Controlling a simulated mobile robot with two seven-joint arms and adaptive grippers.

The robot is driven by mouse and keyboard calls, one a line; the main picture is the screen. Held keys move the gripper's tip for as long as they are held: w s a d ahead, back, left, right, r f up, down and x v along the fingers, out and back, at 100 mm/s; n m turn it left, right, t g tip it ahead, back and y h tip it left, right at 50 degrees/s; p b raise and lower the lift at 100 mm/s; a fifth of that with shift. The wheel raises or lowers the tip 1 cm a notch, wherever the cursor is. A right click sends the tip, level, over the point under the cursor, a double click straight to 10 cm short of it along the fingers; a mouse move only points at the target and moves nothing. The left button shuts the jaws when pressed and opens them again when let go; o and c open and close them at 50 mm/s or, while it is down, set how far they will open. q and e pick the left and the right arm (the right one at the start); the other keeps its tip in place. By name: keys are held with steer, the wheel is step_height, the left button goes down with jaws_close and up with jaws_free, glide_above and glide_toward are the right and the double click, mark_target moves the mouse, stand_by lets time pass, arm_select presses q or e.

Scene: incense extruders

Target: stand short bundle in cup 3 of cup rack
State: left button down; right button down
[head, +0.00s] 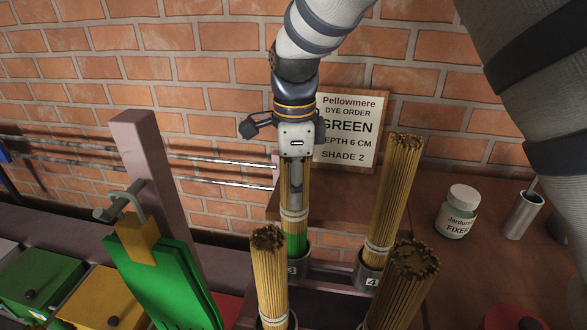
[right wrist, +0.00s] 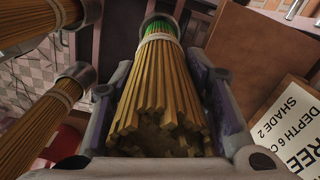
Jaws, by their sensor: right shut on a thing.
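My right gripper (head: 297,165) is shut on a bundle of thin tan sticks with a white band and a green lower end. This bundle (head: 294,195) stands upright, its green end at the mouth of the cup marked 3 (head: 302,268) of the cup rack (head: 330,277). In the right wrist view the bundle (right wrist: 158,90) lies between the fingers, and its green end appears to pass inside the grey cup rim (right wrist: 150,18). How deep it sits is hidden. My left gripper is out of view.
A taller bundle (head: 396,190) stands in the cup marked 4 (head: 369,278). Two more bundles stand in front, left (head: 270,275) and right (head: 405,285). A dye order sign (head: 347,128) is behind. A fixer jar (head: 458,212) and a metal cup (head: 522,216) stand at right.

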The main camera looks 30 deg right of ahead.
steer(key=shift+f, duration=2.55)
steer(key=c, duration=0.8)
jaws_free()
steer(key=shift+c, duration=0.2)
steer(key=shift+r, duration=0.1)
step_height(320, 180, up, 12)
steer(key=shift+f, duration=0.1)
